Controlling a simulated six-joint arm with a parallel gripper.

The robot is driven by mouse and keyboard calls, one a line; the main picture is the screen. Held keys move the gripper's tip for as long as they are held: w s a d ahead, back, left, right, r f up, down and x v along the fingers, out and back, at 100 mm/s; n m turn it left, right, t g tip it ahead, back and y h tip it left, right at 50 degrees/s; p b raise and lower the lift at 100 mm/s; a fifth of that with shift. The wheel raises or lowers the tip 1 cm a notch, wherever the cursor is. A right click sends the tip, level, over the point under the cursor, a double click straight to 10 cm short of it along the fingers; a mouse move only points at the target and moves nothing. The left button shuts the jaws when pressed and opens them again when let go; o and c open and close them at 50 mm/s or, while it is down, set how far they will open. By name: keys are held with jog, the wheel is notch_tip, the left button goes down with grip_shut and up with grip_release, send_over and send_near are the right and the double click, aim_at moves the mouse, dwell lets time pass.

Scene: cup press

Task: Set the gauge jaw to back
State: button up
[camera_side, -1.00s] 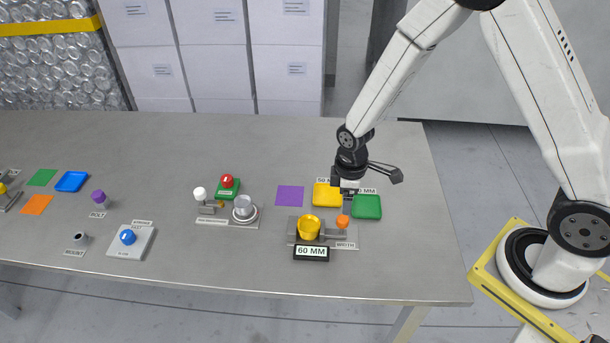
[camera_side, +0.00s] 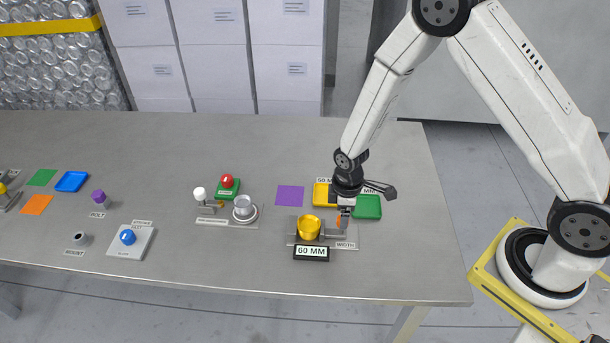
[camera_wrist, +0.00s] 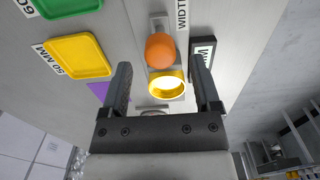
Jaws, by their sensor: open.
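The width gauge (camera_side: 349,243) is a grey base near the table's front right, with an orange knob on its sliding jaw (camera_side: 334,234). A yellow cup (camera_side: 309,227) stands at its left part, and its display (camera_side: 311,253) reads 60 MM. My gripper (camera_side: 344,220) is open, pointing down over the orange knob and partly hiding it in the side view. In the wrist view the orange knob (camera_wrist: 160,50) and yellow cup (camera_wrist: 178,86) show between the open fingers (camera_wrist: 160,70). I cannot tell whether the fingers touch the knob.
A yellow tray (camera_side: 321,194) and a green tray (camera_side: 369,207) lie just behind the gauge. A purple square (camera_side: 290,196) is to the left. A station with a metal cup (camera_side: 243,207) and a white-knobbed lever (camera_side: 200,194) stands further left. The table right of the gauge is clear.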

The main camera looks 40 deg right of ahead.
jog(key=shift+f, duration=1.4)
grip_shut()
dwell(0.5)
